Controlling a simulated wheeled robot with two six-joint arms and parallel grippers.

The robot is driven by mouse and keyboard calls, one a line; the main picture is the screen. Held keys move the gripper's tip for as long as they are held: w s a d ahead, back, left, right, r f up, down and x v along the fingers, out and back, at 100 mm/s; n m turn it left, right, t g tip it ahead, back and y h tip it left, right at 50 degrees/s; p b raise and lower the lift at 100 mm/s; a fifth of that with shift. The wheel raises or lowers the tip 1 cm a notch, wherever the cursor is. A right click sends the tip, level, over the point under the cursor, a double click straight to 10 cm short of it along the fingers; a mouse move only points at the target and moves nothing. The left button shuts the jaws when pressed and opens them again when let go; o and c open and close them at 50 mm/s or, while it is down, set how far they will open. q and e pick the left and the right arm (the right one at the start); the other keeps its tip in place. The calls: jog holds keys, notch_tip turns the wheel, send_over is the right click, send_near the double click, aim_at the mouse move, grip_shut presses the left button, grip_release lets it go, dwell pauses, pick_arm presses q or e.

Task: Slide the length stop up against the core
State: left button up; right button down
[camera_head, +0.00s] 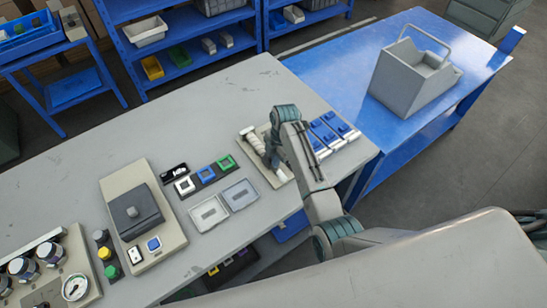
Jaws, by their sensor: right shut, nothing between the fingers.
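My right gripper (274,160) is shut and empty, low over a small beige base plate (279,181) near the front of the grey bench. A pale, roll-like piece (253,142), probably the core, lies on that plate just left of the gripper. My own wrist and gripper cover the right part of the plate. I cannot make out the length stop apart from these parts, nor tell whether anything touches the core. My left gripper is out of view.
Left of the plate are a row of coloured square frames (205,174) and two clear trays (239,195). Blue-and-white parts (335,131) lie to its right. A box device (136,211) stands further left. The bench's back middle (150,120) is clear.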

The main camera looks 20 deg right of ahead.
jog(key=shift+p, duration=0.4)
dwell(1.2)
jog(key=shift+r, duration=0.15)
jog(key=shift+s+r+p, duration=0.1)
jog(key=shift+r+p, duration=0.85)
jog(key=shift+r, duration=2.9)
